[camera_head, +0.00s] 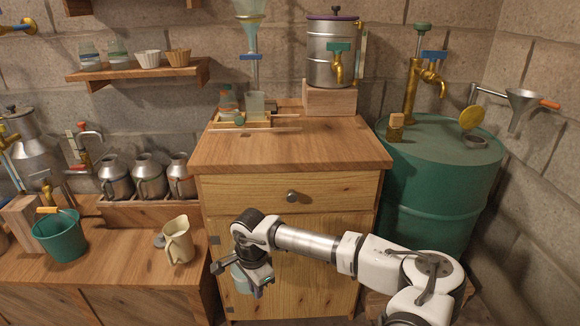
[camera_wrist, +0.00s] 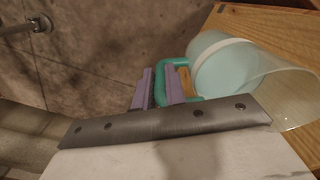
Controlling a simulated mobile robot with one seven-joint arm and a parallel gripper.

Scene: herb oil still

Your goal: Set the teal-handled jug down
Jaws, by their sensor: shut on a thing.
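The teal-handled jug (camera_wrist: 225,68) is a clear vessel with pale blue liquid inside. In the wrist view its teal handle (camera_wrist: 166,63) is between the purple-padded fingers of my gripper (camera_wrist: 162,88), which is shut on it. The jug appears tilted in that view. In the head view my gripper (camera_head: 262,280) is low in front of the wooden cabinet, with the jug (camera_head: 241,279) partly hidden behind it. I cannot tell whether anything supports the jug from below.
The cabinet (camera_head: 290,148) has a drawer with a round knob (camera_head: 292,196). A low bench (camera_head: 110,270) at left holds a cream jug (camera_head: 180,247), a green bucket (camera_head: 60,237) and metal cans. A green drum (camera_head: 440,185) stands right. The cabinet top's front is clear.

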